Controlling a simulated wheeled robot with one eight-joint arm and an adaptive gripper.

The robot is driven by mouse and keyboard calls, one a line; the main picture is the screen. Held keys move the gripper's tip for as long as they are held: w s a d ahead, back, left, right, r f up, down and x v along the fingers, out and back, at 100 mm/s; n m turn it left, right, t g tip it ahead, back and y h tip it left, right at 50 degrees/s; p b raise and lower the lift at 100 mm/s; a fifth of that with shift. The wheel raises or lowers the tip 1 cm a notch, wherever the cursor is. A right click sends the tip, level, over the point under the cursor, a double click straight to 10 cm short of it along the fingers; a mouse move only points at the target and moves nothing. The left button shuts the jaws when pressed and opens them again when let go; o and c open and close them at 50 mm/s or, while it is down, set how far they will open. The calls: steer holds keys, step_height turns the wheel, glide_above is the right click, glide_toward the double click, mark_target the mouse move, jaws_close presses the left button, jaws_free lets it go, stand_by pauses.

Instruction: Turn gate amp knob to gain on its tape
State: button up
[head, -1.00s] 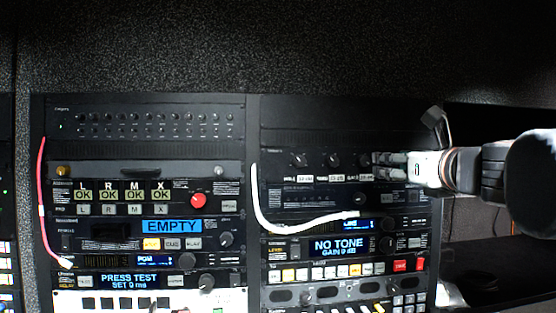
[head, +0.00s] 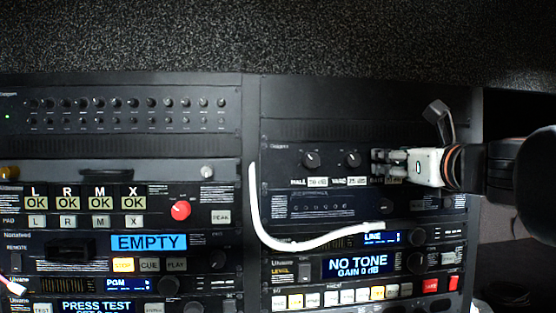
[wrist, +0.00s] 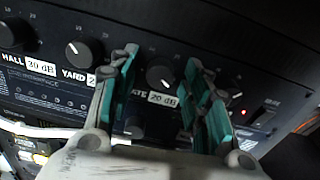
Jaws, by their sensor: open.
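The gate amp knob (wrist: 162,73) is a round dark knob on the black amp panel, above a white tape reading "20 dB" (wrist: 163,98). My gripper (wrist: 161,62) is open, one teal-padded finger on each side of the knob in the wrist view. I cannot tell whether either pad touches it. In the head view my gripper (head: 375,161) reaches in from the right and hides the gate knob.
A white cable (head: 300,245) hangs below. A display (head: 358,264) reads "NO TONE GAIN 0 dB".

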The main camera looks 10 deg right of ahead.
steer(key=shift+s, duration=0.1)
jaws_close()
steer(key=shift+n+b, duration=1.75)
steer(key=shift+n, duration=5.95)
